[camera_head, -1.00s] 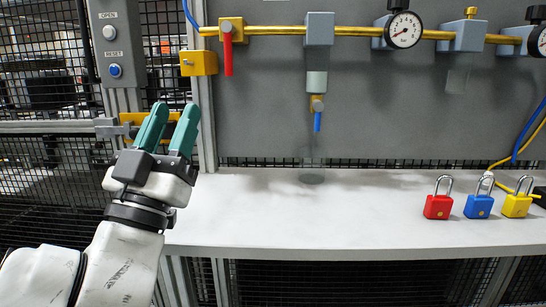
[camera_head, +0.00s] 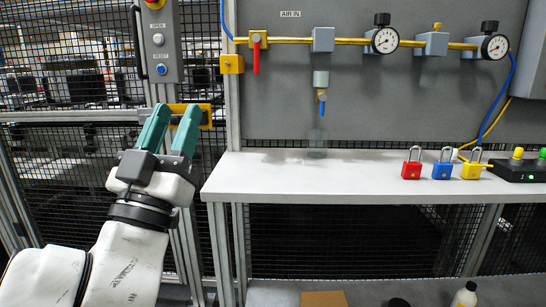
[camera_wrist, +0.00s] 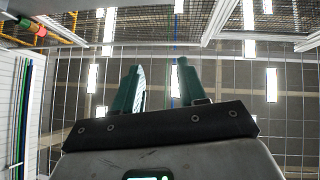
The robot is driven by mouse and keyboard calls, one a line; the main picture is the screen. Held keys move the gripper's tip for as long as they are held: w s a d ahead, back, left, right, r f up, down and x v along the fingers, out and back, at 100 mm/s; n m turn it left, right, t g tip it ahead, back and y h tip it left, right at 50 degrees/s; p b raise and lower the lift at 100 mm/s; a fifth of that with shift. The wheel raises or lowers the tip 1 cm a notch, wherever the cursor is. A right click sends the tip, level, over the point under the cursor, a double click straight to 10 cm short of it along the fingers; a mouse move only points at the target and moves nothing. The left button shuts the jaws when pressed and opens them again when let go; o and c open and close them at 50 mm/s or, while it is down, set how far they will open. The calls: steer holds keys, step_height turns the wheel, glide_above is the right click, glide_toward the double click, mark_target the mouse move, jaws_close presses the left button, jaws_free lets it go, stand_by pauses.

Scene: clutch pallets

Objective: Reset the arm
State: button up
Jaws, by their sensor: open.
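My gripper (camera_head: 172,128) is at the left in the head view, raised in front of the mesh fence and left of the white shelf. Its two green fingers are apart with nothing between them, and they point up. In the wrist view my gripper (camera_wrist: 156,85) also shows open and empty, with bright ceiling lights behind it. The control box (camera_head: 159,45) with buttons marked OPEN and RESET is on the post above the fingers. A yellow part (camera_head: 205,115) on the fence is partly hidden behind the fingers.
The white shelf (camera_head: 300,180) holds a red padlock (camera_head: 411,170), a blue padlock (camera_head: 442,171) and a yellow padlock (camera_head: 471,171) at right. Above it runs a brass air line with a red-handled valve (camera_head: 256,55) and gauges. A bottle (camera_head: 464,295) and a cardboard box (camera_head: 323,299) are low down.

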steer(key=w+d+f+n+g+y, duration=0.3)
steer(key=w+d+f+n+y, duration=0.2)
steer(key=d+f, duration=0.45)
steer(key=w+d+f+n+g+y, duration=0.3)
steer(key=w+d+f+n+y, duration=0.15)
steer(key=d+f, duration=0.5)
steer(key=s+d+f+m+g+h, duration=0.15)
steer(key=s+d+f+g, duration=0.3)
steer(key=d+f, duration=0.5)
steer(key=s+d+f+m+g+h, duration=0.15)
steer(key=s+d+f+g, duration=0.35)
steer(key=f, duration=0.7)
steer(key=s+d+f+m+g, duration=0.25)
steer(key=s+f, duration=0.35)
steer(key=s, duration=0.5)
steer(key=s+d+f+m+g, duration=0.15)
steer(key=s+f+g, duration=0.3)
steer(key=s, duration=0.65)
steer(key=s+d+f+m+g, duration=0.1)
steer(key=s+d+f+g, duration=0.2)
steer(key=s+f, duration=0.55)
step_height(320, 180, up, 25)
steer(key=s+p, duration=0.2)
steer(key=p, duration=2.1)
steer(key=shift+d+f+h, duration=0.15)
steer(key=shift+d+h, duration=0.05)
steer(key=shift+h, duration=0.15)
